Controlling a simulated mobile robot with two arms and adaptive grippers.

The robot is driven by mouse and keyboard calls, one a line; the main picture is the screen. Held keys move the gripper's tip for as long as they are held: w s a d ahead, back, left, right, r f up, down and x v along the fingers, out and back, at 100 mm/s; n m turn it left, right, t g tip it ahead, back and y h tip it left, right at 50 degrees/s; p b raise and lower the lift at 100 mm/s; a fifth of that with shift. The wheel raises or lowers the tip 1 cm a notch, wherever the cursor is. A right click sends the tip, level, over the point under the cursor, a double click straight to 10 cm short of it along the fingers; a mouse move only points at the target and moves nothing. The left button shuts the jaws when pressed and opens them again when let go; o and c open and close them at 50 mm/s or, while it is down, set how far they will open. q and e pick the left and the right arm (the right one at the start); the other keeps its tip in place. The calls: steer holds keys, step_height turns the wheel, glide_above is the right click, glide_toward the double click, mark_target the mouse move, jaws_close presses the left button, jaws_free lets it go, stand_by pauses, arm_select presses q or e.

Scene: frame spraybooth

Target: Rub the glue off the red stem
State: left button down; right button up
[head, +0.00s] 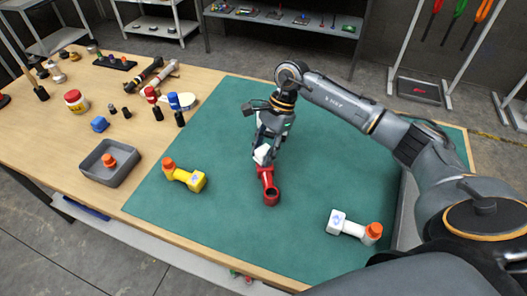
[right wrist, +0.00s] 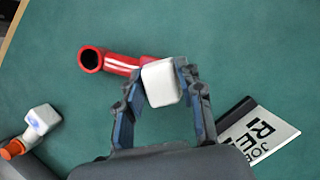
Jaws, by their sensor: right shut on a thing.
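The red stem (head: 269,187) lies on the green mat, its open round end toward the front in the head view. In the right wrist view the red stem (right wrist: 118,63) has its open end at the left. My right gripper (head: 265,146) points down over its far end and is shut on a white block (right wrist: 161,83). The block covers that end of the stem; I cannot tell whether they touch. A small pinkish-purple patch shows on the stem at the block's edge in the right wrist view. My left gripper is not in view.
On the green mat (head: 225,235) are a yellow stem (head: 186,176) and a white stem (head: 346,226), both with orange caps. A grey tray (head: 92,174) holds an orange cap. A lettered card (right wrist: 263,138) lies right of the gripper. Bottles and tools stand at the back left.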

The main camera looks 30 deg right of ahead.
steer(key=shift+r+p, duration=0.9)
steer(key=shift+r, duration=1.95)
steer(key=shift+r+p, duration=0.7)
steer(key=shift+r, duration=0.8)
